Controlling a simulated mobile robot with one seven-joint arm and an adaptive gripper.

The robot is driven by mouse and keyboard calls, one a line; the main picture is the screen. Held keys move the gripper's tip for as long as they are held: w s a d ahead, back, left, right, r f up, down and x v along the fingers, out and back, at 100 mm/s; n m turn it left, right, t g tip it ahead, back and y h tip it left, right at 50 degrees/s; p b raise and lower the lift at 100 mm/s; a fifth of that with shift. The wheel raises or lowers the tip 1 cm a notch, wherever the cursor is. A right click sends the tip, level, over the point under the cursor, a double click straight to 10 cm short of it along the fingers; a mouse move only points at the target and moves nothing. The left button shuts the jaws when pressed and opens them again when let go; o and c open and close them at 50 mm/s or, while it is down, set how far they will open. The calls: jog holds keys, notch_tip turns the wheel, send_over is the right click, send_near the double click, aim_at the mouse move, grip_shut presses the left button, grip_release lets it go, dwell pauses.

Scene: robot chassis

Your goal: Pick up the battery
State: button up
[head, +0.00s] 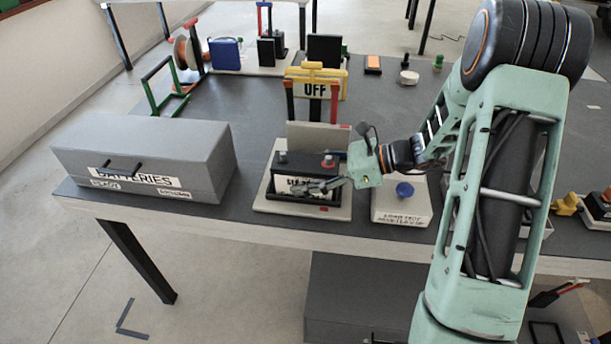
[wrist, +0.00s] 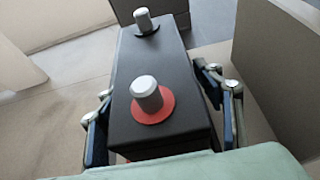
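The battery (head: 303,167) is a black box with a white label on its front. It stands upright in a holder on a beige base plate (head: 279,207) near the table's front edge. In the wrist view the battery (wrist: 160,70) shows its black top, with one terminal on a red ring near me and one on a black ring farther off. My gripper (head: 318,186) is at the battery in the head view, partly covering its label. In the wrist view my gripper (wrist: 155,112) has its fingers spread, one on each side of the battery. Whether the pads touch it is unclear.
A grey box labelled batteries (head: 145,160) stands to the left. A white box with a blue knob (head: 403,204) is close on the right. A red and yellow frame (head: 316,88) stands farther back.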

grip_shut()
jog(key=shift+w+r, duration=0.1)
jog(key=shift+r, duration=0.1)
jog(key=shift+r, duration=0.1)
